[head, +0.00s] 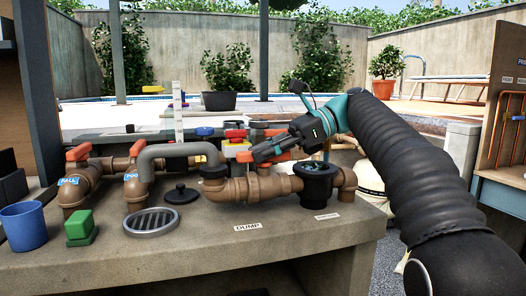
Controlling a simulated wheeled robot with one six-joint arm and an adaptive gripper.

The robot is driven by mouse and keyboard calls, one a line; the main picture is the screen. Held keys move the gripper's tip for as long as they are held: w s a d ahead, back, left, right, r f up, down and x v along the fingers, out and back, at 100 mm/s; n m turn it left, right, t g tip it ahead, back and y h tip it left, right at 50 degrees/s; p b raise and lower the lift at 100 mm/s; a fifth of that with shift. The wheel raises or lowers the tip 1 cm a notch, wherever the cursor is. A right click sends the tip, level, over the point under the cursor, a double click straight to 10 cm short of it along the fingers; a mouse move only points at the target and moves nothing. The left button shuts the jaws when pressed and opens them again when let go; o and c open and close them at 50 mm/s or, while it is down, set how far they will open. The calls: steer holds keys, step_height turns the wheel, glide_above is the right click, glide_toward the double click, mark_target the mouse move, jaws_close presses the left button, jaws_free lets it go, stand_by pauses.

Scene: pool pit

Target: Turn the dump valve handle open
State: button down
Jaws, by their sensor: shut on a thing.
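The dump valve handle (244,157) is an orange-red lever above the brown pipework (262,188), behind the DUMP label (247,227) on the ledge. In the head view my gripper (260,152), dark grey with a teal band, reaches in from the right and is shut on the handle. The fingers hide part of the lever. The handle appears to lie roughly level, left to right; its exact angle to the pipe is hard to tell.
A grey hooped pipe (180,150) stands left of the handle, and a black strainer pot (317,180) stands right. The ledge holds a round grate (152,222), a black lid (181,194), a green block (81,228) and a blue cup (24,227).

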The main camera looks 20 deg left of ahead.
steer(key=shift+n+g, duration=0.3)
steer(key=c, duration=1)
jaws_free()
steer(key=shift+c, duration=0.2)
steer(key=m+t+y, duration=0.1)
steer(key=m+t, duration=0.2)
steer(key=shift+s+t, duration=0.1)
steer(key=shift+t, duration=0.3)
steer(key=m+t+b, duration=0.1)
steer(key=m+t, duration=0.2)
steer(key=shift+y, duration=0.3)
steer(key=p+v, duration=0.1)
steer(key=v, duration=1.3)
steer(key=s+d+f+n+t+h, duration=0.1)
steer(key=s+d+f+n+h, duration=0.2)
steer(key=f, duration=0.5)
steer(key=s+d+f+n+t+h, duration=0.2)
steer(key=s+d+f+n+h, duration=0.1)
steer(key=s+f, duration=0.3)
steer(key=s+d+f+n+t+h+b, duration=0.1)
steer(key=s+d+f+n+t+h, duration=0.1)
steer(key=f, duration=0.9)
steer(key=s+d+n+h, duration=0.1)
steer(key=s+d, duration=0.1)
steer(key=d, duration=0.1)
steer(key=shift+s+n, duration=0.2)
steer(key=shift+n, duration=0.2)
